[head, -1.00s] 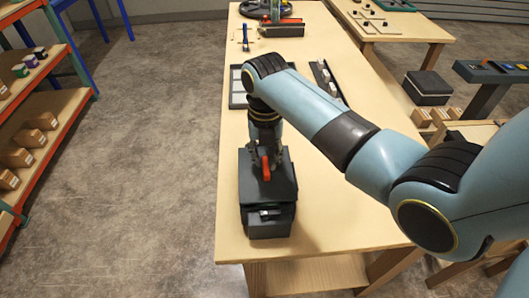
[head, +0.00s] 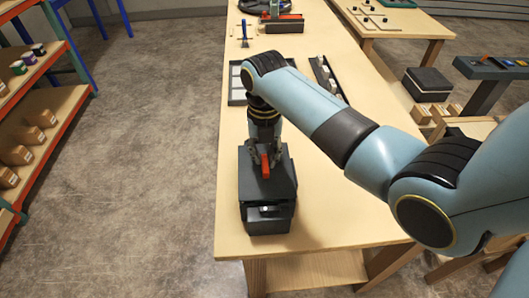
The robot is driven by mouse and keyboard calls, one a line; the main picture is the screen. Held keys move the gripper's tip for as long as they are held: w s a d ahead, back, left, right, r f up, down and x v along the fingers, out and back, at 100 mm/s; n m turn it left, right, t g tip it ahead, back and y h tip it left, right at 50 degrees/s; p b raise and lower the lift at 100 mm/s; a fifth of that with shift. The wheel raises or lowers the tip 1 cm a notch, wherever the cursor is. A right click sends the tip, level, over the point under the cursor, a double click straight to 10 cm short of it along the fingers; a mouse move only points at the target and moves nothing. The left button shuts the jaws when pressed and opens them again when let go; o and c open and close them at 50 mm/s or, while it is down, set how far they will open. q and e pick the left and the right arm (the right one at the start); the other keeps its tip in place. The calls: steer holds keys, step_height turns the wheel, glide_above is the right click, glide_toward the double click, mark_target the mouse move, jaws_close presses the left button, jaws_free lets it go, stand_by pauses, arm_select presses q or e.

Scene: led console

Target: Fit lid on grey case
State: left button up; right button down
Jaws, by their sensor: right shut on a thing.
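The dark lid (head: 283,182) with a red handle (head: 265,168) lies over the grey case (head: 268,224) near the front left of the table. My right gripper (head: 264,158) points down from above, shut on the lid's red handle. The lid covers the top of the case. The case's front with a dark latch-like part shows below the lid's near edge. I cannot tell whether the lid is fully seated or a small gap remains. My left gripper is not in view.
The wooden table (head: 330,210) is bare to the right of the case. A grey-framed tray (head: 237,85) and a dark narrow rack (head: 326,78) lie behind my right arm. A shelf with boxes (head: 40,118) stands at the left.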

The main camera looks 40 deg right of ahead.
steer(key=shift+f+b, duration=0.3)
steer(key=shift+f, duration=0.55)
stand_by(0.6)
steer(key=c, duration=1.2)
jaws_free()
step_height(320, 180, up, 12)
steer(key=shift+r, duration=0.1)
